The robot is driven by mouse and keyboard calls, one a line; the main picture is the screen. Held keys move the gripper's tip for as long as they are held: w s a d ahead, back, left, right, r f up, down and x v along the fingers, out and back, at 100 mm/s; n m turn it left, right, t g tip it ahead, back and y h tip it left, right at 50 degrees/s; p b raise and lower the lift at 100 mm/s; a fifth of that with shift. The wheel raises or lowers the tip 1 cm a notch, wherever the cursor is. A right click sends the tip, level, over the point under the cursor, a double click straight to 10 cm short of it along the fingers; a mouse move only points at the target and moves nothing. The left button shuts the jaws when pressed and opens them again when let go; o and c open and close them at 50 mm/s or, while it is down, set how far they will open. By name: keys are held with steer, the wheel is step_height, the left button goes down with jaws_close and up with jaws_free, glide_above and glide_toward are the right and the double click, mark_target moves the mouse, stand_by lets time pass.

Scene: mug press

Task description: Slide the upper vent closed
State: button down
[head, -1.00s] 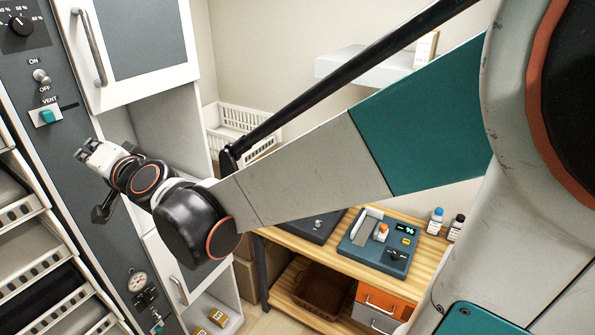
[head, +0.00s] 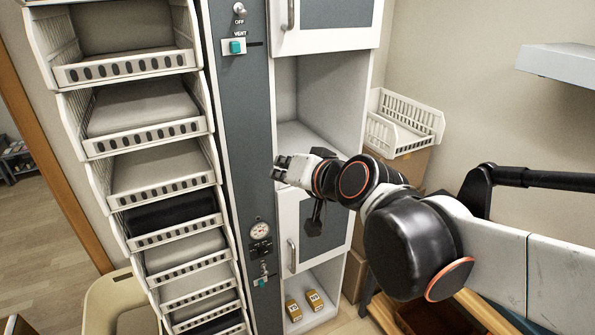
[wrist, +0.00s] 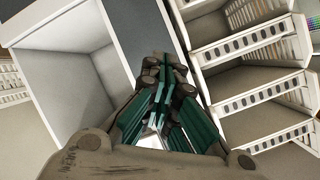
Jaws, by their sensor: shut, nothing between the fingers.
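The upper vent (head: 235,47) is a small teal knob on a white plate under the word VENT, high on the dark grey panel. A short dark slot shows to the right of its plate. My gripper (head: 277,168) is shut and empty, well below and to the right of the upper vent, apart from it. It points left toward the panel's right edge. In the wrist view my shut gripper's fingers (wrist: 160,68) lie over the grey panel strip, and the vent cannot be made out there.
Tilted white bins (head: 150,130) stack left of the panel (head: 243,150). An upper cabinet door (head: 335,22) and a lower door (head: 307,225) flank an open shelf on the right. A second teal slider (head: 262,282) sits low on the panel, below a gauge (head: 260,229).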

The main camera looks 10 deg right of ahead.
steer(key=shift+s+d+f+n+b, duration=0.2)
steer(key=shift+s+f, duration=0.1)
steer(key=shift+f, duration=0.25)
steer(key=shift+s+d+f+n+b, duration=0.15)
steer(key=shift+s+f, duration=0.1)
steer(key=shift+f, duration=0.25)
steer(key=s+d+f+n+g+h+b, duration=0.1)
steer(key=s+d+f+g+b, duration=0.1)
steer(key=s+f, duration=0.3)
steer(key=s+d+f+g+h+b, duration=0.1)
steer(key=s+d+f+b, duration=0.3)
steer(key=f, duration=0.4)
steer(key=s+d+f+n+g+h+b, duration=0.1)
steer(key=s+d+f+g+h+b, duration=0.1)
steer(key=s+d+f+b, duration=0.2)
step_height(320, 180, down, 4)
steer(key=s+b, duration=0.1)
steer(key=s, duration=0.1)
steer(key=shift+s+r+n+g+h, duration=0.2)
steer(key=shift+s+n+g+h, duration=0.1)
steer(key=shift+n+h, duration=0.1)
steer(key=shift+a, duration=0.1)
